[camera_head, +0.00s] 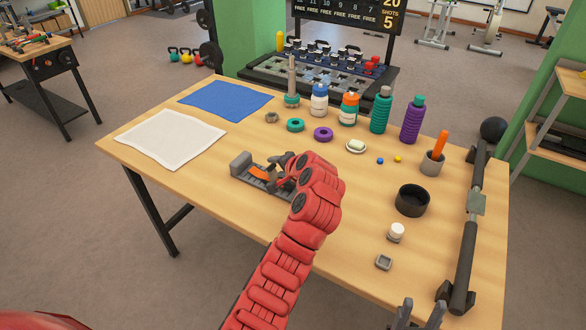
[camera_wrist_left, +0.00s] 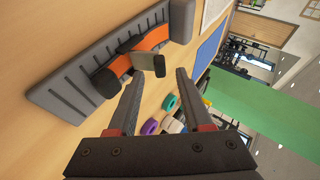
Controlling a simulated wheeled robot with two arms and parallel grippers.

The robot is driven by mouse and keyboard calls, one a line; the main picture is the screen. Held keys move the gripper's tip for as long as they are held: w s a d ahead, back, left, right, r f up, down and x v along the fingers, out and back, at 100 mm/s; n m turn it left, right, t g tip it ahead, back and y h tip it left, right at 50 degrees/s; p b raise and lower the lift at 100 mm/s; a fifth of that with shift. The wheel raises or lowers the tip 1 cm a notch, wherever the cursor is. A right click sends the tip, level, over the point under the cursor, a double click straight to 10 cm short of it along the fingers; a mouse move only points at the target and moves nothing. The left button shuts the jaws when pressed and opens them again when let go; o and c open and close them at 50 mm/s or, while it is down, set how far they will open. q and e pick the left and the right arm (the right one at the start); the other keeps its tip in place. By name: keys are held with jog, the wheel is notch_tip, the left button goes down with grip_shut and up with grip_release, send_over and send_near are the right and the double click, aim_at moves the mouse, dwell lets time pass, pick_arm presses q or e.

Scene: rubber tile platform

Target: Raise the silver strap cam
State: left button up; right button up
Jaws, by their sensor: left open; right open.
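The strap device has a dark grey ribbed base (camera_wrist_left: 70,88) with an orange strap (camera_wrist_left: 155,38) across it; its base also shows in the head view (camera_head: 244,168). A grey cam piece (camera_wrist_left: 140,43) sits on the strap, with a dark pad at its end. My left gripper (camera_wrist_left: 158,82) is open, its fingertips just short of the cam; no contact is visible. In the head view my left gripper (camera_head: 281,168) and red arm hide part of the device. My right gripper (camera_head: 418,314) is open and empty at the bottom edge, away from the device.
A white cloth (camera_head: 170,138) and blue cloth (camera_head: 226,99) lie left and behind. Rings, bottles and a soap dish (camera_head: 356,147) stand along the back. A black bowl (camera_head: 412,200) and a long dark bar (camera_head: 468,240) are at right. The front left tabletop is clear.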

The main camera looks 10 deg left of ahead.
pick_arm(q)
jog(key=p+v, duration=0.4)
jog(key=v, duration=1.1)
jog(key=shift+s+d, duration=0.15)
jog(key=shift+s, duration=0.05)
jog(key=shift+w, duration=0.15)
